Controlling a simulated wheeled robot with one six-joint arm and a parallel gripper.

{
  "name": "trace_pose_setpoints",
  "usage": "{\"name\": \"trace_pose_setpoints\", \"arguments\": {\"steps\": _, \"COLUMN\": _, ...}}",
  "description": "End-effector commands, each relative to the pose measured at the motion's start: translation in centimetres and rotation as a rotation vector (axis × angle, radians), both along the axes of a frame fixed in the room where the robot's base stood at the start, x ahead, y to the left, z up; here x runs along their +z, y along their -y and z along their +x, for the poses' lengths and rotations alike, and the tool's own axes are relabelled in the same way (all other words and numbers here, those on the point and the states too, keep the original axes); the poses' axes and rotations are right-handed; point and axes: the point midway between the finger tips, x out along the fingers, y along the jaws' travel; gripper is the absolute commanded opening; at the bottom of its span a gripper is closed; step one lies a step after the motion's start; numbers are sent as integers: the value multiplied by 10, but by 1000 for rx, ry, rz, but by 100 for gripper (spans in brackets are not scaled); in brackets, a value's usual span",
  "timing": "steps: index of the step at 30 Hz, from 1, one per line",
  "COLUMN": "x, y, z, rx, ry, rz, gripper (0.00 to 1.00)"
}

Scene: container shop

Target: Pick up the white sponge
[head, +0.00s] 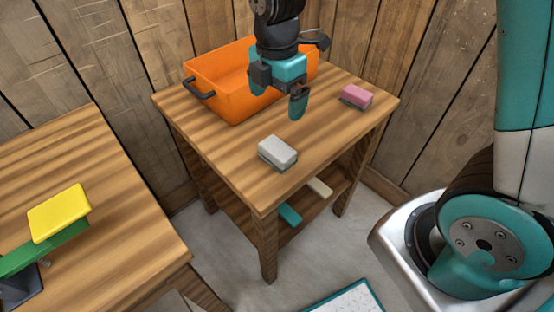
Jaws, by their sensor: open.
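The white sponge (278,153) is a pale grey-white block with a darker lower side. It lies flat near the front of the small wooden table (220,150). My gripper (277,98) hangs above the middle of the table, pointing down, with its teal fingers apart and nothing between them. It is behind the white sponge in the head view and apart from it. The sponge is fully in view.
An orange bin (222,88) with dark handles stands at the table's back left, close behind my gripper. A pink sponge (356,96) lies at the right. Wooden walls close off the back.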

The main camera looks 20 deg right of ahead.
Motion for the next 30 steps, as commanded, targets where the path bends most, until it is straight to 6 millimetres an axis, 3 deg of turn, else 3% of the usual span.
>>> {"name": "trace_pose_setpoints", "arguments": {"steps": 6, "x": -52, "y": 0, "z": -2, "rx": -1, "ry": -6, "rz": -1, "gripper": 100}}
{"name": "trace_pose_setpoints", "arguments": {"steps": 12, "x": -89, "y": 0, "z": -2, "rx": -2, "ry": -4, "rz": 1, "gripper": 100}}
{"name": "trace_pose_setpoints", "arguments": {"steps": 20, "x": -109, "y": 0, "z": -1, "rx": -3, "ry": -3, "rz": 1, "gripper": 100}}
{"name": "trace_pose_setpoints", "arguments": {"steps": 27, "x": -145, "y": 0, "z": -2, "rx": -3, "ry": -3, "rz": 1, "gripper": 100}}
{"name": "trace_pose_setpoints", "arguments": {"steps": 30, "x": -152, "y": 0, "z": -2, "rx": -3, "ry": -3, "rz": 1, "gripper": 100}}
